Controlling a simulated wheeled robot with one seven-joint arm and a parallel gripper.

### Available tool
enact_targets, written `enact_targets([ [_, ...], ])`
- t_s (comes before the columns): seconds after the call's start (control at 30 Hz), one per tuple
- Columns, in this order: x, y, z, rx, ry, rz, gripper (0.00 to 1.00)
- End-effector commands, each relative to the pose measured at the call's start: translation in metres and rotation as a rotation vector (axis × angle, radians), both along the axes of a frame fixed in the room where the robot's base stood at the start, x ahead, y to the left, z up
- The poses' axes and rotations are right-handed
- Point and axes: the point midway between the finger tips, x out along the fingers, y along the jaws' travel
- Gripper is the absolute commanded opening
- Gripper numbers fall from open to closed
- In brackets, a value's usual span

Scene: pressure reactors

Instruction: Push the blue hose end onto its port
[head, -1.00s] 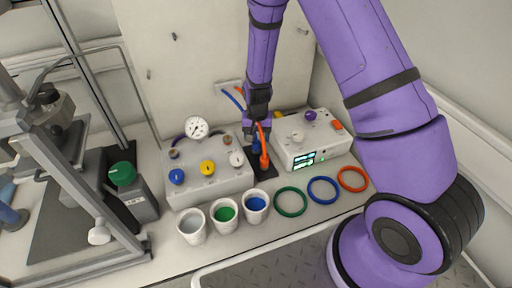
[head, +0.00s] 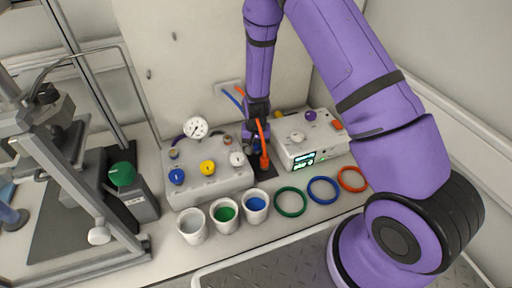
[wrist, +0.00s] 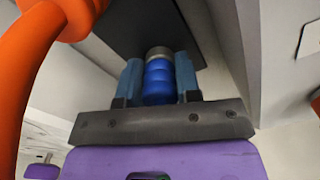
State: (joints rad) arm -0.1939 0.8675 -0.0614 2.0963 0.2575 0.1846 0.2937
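The blue hose end (wrist: 158,82) shows in the wrist view as a ribbed blue piece with a grey metal ring at its far tip. My gripper (wrist: 159,85) is shut on it, one finger on each side. In the head view my gripper (head: 252,140) is low between the two grey-white boxes, and the blue end is mostly hidden by it. I cannot make out the blue port, or whether the hose end touches it.
An orange hose (head: 264,148) hangs close beside my gripper and crosses the left of the wrist view. A valve box (head: 212,186) with a gauge stands left, a display box (head: 325,146) right. Cups and coloured rings (head: 290,201) lie in front.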

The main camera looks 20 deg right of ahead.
Motion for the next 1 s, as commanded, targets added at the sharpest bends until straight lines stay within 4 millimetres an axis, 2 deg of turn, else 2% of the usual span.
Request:
enact_targets([
  [0.03,0.0,0.0,0.0,0.0,0.0,0.0,0.18],
  [0.07,0.0,0.0,0.0,0.0,0.0,0.0,0.11],
  [0.1,0.0,0.0,0.0,0.0,0.0,0.0,0.1],
  [0.37,0.0,0.0,0.001,0.0,0.0,0.0,0.11],
  [0.57,0.0,0.0,0.011,0.001,-0.001,0.001,0.11],
  [1.0,0.001,0.0,0.081,0.001,-0.004,0.0,0.11],
])
